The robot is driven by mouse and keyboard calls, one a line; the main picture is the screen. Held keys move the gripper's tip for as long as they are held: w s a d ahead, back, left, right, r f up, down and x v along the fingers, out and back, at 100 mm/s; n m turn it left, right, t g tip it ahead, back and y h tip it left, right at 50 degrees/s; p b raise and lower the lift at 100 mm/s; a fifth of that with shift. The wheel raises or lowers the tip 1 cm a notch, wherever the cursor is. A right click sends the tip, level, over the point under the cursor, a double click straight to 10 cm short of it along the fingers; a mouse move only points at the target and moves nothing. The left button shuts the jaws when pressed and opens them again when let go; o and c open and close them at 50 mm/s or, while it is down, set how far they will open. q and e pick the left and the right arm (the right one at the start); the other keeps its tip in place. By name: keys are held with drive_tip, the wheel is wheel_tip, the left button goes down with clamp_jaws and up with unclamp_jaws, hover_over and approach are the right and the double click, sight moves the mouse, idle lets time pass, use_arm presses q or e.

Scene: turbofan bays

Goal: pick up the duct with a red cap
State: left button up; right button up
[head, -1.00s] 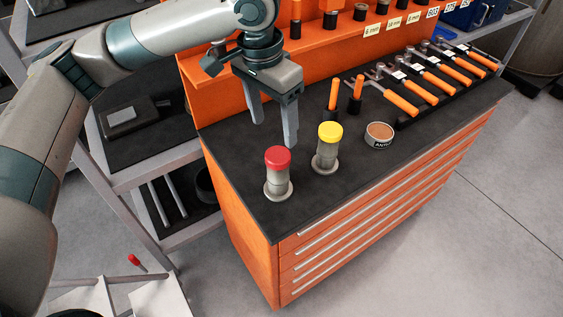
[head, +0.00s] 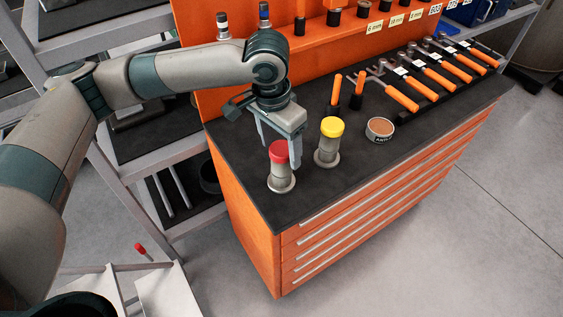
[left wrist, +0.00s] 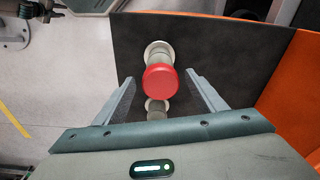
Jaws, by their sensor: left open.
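The duct with a red cap (head: 280,172) stands upright on the dark top of the orange cabinet, near its left front edge. Its body is a grey cylinder with a flanged base. My left gripper (head: 279,148) is open at the red cap, fingers pointing down. In the left wrist view the red cap (left wrist: 161,80) lies between the two spread fingers (left wrist: 160,77), with a visible gap on each side. A similar duct with a yellow cap (head: 330,142) stands just to the right. My right gripper is not in view.
An open round tin (head: 380,129) stands right of the yellow-capped duct. Orange-handled tools (head: 425,82) lie further right, and an orange back panel (head: 345,52) rises behind. Grey shelving (head: 165,150) stands at left. The worktop's front strip is clear.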

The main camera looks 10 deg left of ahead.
sight(283, 167)
use_arm(q)
wheel_tip(283, 167, down, 2)
drive_tip(key=shift+w+d+f, duration=0.1)
drive_tip(key=shift+f, duration=0.35)
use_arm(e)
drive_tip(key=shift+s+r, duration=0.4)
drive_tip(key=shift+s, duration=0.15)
use_arm(q)
drive_tip(key=shift+p, duration=0.3)
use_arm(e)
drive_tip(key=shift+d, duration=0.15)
use_arm(q)
drive_tip(key=shift+f+p, duration=0.5)
drive_tip(key=shift+f, duration=0.05)
drive_tip(key=f, duration=0.1)
drive_tip(key=f+p, duration=0.1)
drive_tip(key=f, duration=0.1)
drive_tip(key=shift+w+d, duration=0.1)
drive_tip(key=shift+w, duration=0.1)
drive_tip(key=shift+w+f, duration=0.1)
drive_tip(key=shift+f, duration=0.45)
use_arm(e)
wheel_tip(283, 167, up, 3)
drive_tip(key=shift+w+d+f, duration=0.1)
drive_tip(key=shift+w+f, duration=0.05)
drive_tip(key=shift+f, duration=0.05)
use_arm(q)
drive_tip(key=c, duration=1.2)
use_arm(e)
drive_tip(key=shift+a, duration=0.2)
